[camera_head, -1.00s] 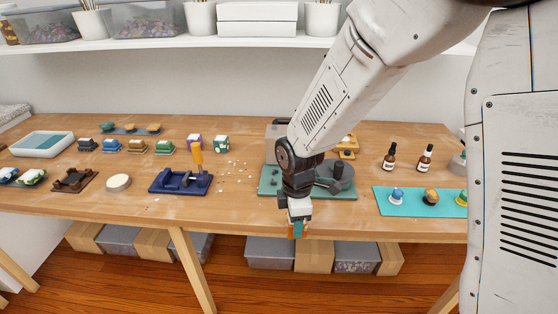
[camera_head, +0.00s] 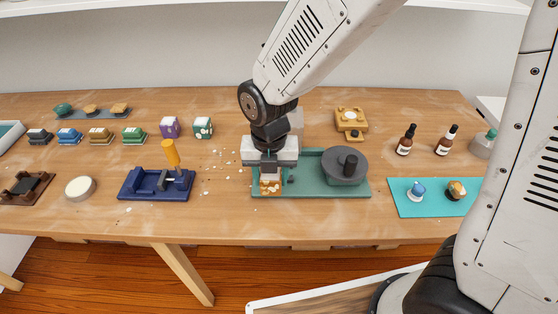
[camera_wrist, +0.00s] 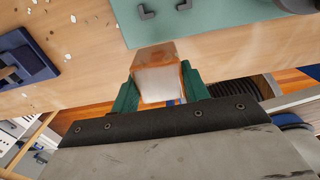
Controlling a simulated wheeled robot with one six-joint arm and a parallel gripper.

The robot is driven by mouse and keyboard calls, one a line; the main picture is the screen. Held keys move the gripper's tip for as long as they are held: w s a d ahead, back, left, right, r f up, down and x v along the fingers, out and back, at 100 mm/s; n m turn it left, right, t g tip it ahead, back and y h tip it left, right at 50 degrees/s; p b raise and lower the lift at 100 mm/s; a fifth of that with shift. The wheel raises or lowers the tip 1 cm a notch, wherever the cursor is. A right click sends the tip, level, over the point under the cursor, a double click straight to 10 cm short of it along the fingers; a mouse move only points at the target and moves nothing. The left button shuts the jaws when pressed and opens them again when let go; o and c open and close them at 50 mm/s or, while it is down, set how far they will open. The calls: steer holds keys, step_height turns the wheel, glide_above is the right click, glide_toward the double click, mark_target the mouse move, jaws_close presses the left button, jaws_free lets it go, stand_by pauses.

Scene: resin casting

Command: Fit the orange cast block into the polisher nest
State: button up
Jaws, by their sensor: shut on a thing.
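The orange cast block (camera_head: 270,187) is held in my gripper (camera_head: 270,178), low over the left end of the polisher's green plate. In the wrist view the block (camera_wrist: 157,75) shows a pale face and amber sides between the green fingers of my gripper (camera_wrist: 160,93). The polisher (camera_head: 345,167) has a round grey wheel on its green base (camera_head: 325,190). Dark corner brackets of the nest (camera_wrist: 162,9) show on the plate in the wrist view, beyond the block and apart from it in the picture. In the head view my gripper partly hides the nest.
A navy clamp fixture (camera_head: 157,184) with an orange handle stands to the left, with pale chips scattered between. A teal mat (camera_head: 430,205) with small knobs lies to the right, with dropper bottles (camera_head: 406,140) behind it. The table's front strip is clear.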

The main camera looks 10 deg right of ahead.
steer(key=w+d, duration=0.1)
steer(key=w, duration=0.1)
steer(key=w+d, duration=0.1)
steer(key=w, duration=0.2)
steer(key=w+d, duration=0.1)
steer(key=w, duration=0.1)
steer(key=shift+w+d+f, duration=0.15)
steer(key=shift+d+f, duration=0.05)
steer(key=shift+f, duration=0.15)
steer(key=shift+w+d+f, duration=0.1)
steer(key=shift+w+f, duration=0.1)
steer(key=shift+f, duration=0.7)
steer(key=shift+w+d+f, duration=0.1)
steer(key=shift+w+f, duration=0.05)
steer(key=shift+f, duration=0.75)
steer(key=shift+f, duration=0.15)
steer(key=o, duration=1.1)
steer(key=shift+c, duration=0.2)
step_height(320, 180, up, 12)
steer(key=shift+r, duration=0.2)
